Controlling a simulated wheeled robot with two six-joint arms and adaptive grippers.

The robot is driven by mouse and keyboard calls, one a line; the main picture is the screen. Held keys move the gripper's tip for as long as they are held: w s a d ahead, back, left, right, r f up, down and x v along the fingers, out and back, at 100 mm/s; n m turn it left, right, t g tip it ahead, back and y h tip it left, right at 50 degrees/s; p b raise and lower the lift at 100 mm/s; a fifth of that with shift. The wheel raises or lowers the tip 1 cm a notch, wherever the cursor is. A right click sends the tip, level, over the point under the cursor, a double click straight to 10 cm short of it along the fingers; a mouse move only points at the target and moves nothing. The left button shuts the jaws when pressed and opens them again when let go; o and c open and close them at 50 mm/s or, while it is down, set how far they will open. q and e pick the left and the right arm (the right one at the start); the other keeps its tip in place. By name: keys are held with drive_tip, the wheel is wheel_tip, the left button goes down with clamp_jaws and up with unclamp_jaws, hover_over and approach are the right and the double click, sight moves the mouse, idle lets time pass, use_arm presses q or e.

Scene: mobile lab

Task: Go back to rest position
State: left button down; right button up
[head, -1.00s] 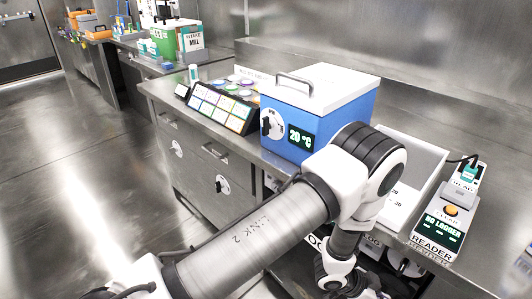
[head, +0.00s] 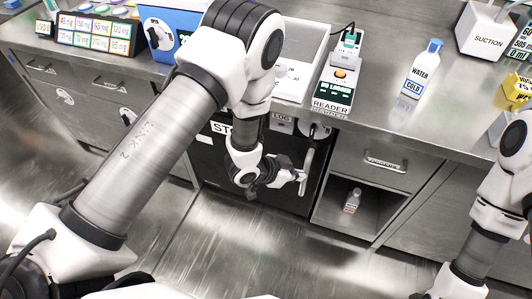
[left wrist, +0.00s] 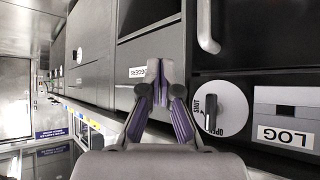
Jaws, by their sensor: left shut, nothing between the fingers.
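My left gripper (head: 298,178) hangs in front of the lower cabinet door, close to its vertical handle (head: 308,168). Whether it touches the handle is unclear in the head view. In the left wrist view my left gripper (left wrist: 160,68) has its fingertips together with nothing between them. The LOG box (left wrist: 285,115) and a round dial with a black knob (left wrist: 218,108) show to its right there. My right arm enters at the right of the head view, but its gripper is out of frame.
The steel counter (head: 390,125) holds a READER device (head: 336,85), a white tray (head: 303,50), a WATER bottle (head: 421,70) and a SUCTION unit (head: 487,30). A small bottle (head: 352,201) stands in the open LOGGERS shelf. The floor in front is clear.

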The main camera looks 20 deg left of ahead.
use_arm(q)
drive_tip(key=s+a+r+n+g+y+p, duration=0.1)
drive_tip(key=s+a+r+n+p, duration=0.2)
drive_tip(key=s+p, duration=0.4)
drive_tip(key=s+a+f+n+g+y, duration=0.1)
drive_tip(key=s+a+n+g+y, duration=0.2)
drive_tip(key=s+a, duration=0.3)
drive_tip(key=s+a+f+n+g+y+p, duration=0.1)
drive_tip(key=s+a+f+n+g+y, duration=0.1)
drive_tip(key=s+a, duration=0.5)
drive_tip(key=s+n+g, duration=0.1)
drive_tip(key=s, duration=0.4)
drive_tip(key=shift+s+y+p, duration=0.2)
drive_tip(key=shift+y+p, duration=0.1)
drive_tip(key=shift+y, duration=0.1)
use_arm(e)
wheel_tip(320, 180, up, 8)
drive_tip(key=w, duration=0.1)
drive_tip(key=shift+r, duration=0.15)
use_arm(q)
drive_tip(key=shift+a+f, duration=0.1)
drive_tip(key=shift+a, duration=0.1)
